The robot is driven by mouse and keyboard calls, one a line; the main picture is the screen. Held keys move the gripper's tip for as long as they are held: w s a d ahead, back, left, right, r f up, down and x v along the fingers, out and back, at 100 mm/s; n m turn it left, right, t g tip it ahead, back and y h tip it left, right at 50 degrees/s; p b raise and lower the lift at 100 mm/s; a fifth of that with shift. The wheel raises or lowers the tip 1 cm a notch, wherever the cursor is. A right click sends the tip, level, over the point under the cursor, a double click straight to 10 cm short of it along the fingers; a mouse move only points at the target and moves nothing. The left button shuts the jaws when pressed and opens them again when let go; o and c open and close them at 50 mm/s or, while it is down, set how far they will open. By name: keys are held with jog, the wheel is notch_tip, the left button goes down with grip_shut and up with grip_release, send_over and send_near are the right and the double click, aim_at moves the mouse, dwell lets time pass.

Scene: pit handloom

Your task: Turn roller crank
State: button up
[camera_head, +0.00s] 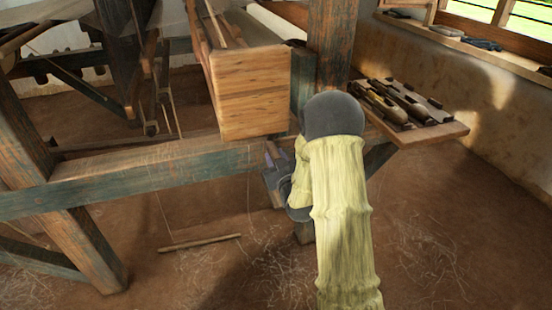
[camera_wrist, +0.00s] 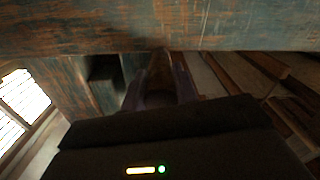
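My gripper (camera_head: 271,160) is low beside the front beam, under the end of the big wooden block. My sleeved arm hides part of it. In the wrist view, my two fingers (camera_wrist: 160,85) point at the beam, with a brown rounded piece (camera_wrist: 160,72) between them. It looks like the crank's handle, but it is dark and I cannot be sure. The fingers lie close along both its sides; I cannot tell whether they press on it. The rest of the crank and the roller joint are not clear in either view.
The loom's worn blue-green beam (camera_head: 130,180) runs across the front, and an upright post (camera_head: 332,45) stands behind my arm. The wooden block (camera_head: 253,95) juts out above my gripper. A shelf (camera_head: 448,130) with tools is at the right. A stick (camera_head: 200,243) lies on the floor.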

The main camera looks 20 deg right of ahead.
grip_shut()
jog(key=shift+d+f, duration=0.15)
jog(key=shift+d+f+n+b, duration=0.2)
jog(key=shift+d+n+b, duration=0.15)
jog(key=shift+n+b, duration=0.25)
jog(key=d+r+n+b, duration=0.1)
jog(key=d+n+b, duration=0.4)
jog(key=d+n, duration=0.4)
